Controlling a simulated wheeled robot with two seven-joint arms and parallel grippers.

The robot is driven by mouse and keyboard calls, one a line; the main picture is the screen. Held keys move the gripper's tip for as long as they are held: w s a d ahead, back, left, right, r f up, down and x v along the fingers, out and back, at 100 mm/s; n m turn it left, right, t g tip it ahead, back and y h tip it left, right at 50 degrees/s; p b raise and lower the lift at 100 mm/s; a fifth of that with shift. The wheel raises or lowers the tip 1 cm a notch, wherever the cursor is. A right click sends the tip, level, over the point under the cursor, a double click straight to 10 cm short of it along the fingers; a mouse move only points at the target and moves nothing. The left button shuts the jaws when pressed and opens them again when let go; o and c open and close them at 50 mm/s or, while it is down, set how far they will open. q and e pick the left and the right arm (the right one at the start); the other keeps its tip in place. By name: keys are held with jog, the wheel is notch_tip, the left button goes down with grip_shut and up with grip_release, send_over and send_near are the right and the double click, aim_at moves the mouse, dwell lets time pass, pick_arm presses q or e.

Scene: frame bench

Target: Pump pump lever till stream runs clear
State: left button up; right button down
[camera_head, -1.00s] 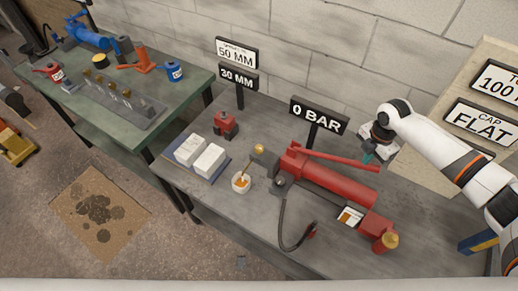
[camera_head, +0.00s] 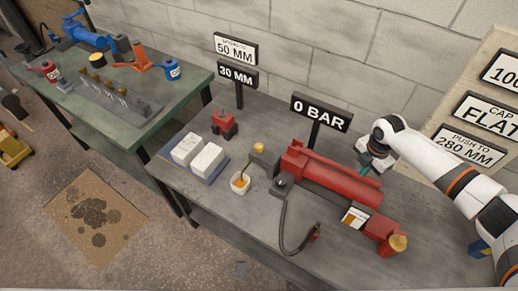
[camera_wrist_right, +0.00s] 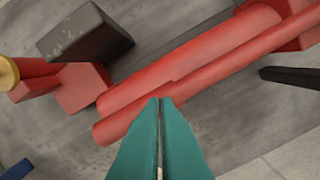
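The red pump (camera_head: 335,185) lies on the grey bench. Its red pump lever (camera_head: 325,168) is low, lying close along the body. It also shows in the right wrist view (camera_wrist_right: 235,68). My right gripper (camera_head: 366,171) is at the lever's free end. In the right wrist view its teal fingers (camera_wrist_right: 160,99) are together, with their tips over the lever; whether they touch it is hard to tell. My left gripper is not in view.
A "0 BAR" sign (camera_head: 321,111) stands behind the pump. A black hose (camera_head: 284,228) curls in front. White blocks (camera_head: 207,160) and a small red part (camera_head: 223,122) sit left. A sign board (camera_head: 440,150) stands right. A green bench (camera_head: 150,78) is further left.

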notch_tip(320, 180, up, 8)
jog(key=p, duration=0.6)
jog(key=shift+p, duration=0.35)
jog(key=shift+f, duration=0.1)
jog(key=shift+r+p, duration=0.8)
jog(key=shift+r, duration=1.75)
